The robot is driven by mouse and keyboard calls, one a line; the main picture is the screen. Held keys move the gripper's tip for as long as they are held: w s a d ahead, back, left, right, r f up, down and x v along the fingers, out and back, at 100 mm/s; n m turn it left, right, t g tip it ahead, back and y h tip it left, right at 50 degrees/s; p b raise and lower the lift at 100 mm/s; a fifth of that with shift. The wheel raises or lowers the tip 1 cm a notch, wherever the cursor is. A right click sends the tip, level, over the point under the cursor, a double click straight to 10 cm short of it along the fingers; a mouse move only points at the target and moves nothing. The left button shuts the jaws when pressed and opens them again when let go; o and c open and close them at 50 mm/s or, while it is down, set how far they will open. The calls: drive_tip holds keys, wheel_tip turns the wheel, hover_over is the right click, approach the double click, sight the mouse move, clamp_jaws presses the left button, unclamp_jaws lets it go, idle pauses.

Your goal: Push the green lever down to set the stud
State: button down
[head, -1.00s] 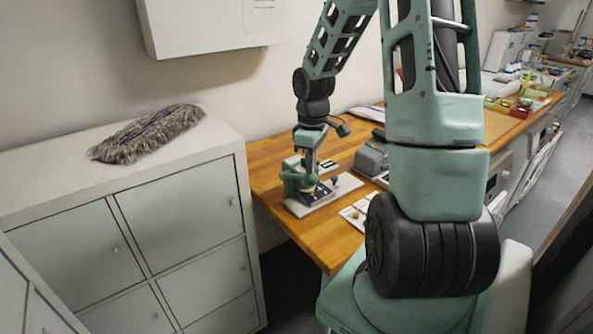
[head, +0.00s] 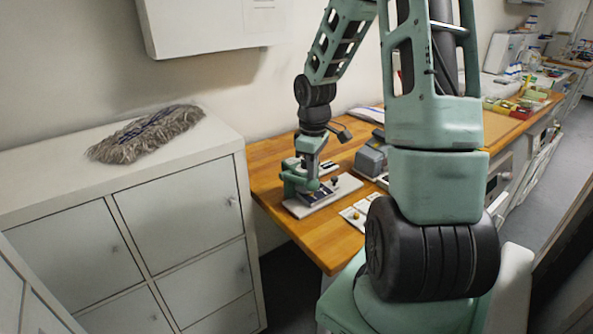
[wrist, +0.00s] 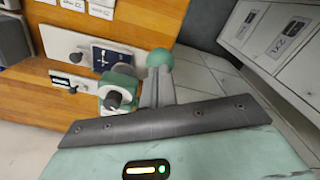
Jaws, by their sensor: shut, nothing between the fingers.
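The green stud press (head: 296,184) stands on a light base plate at the near left corner of the wooden bench. In the wrist view its green body (wrist: 118,88) is left of my fingers. The lever's round green knob (wrist: 160,57) shows just beyond my fingertips; I cannot tell whether they touch it. My gripper (wrist: 157,78) is shut and empty, pointing down at the press. In the head view my gripper (head: 312,178) overlaps the press and hides part of it, including most of the lever.
A white cabinet (head: 180,200) with a grey mop head (head: 147,134) on top stands left of the bench. A grey device (head: 371,158) sits right of the press. A white tray (head: 354,215) with small parts lies in front. Bare wood (head: 292,220) is at the front edge.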

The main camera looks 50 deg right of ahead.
drive_tip(key=shift+s+f+b, duration=0.15)
drive_tip(key=shift+f+b, duration=0.2)
drive_tip(key=shift+f, duration=0.25)
drive_tip(key=shift+f+b, duration=0.3)
drive_tip(key=shift+f, duration=0.2)
drive_tip(key=shift+s+a+f+b, duration=0.15)
drive_tip(key=shift+f+b, duration=0.2)
drive_tip(key=shift+f, duration=0.2)
drive_tip(key=shift+r, duration=0.1)
idle(0.3)
wheel_tip(320, 180, up, 13)
drive_tip(key=p, duration=1.3)
idle(0.7)
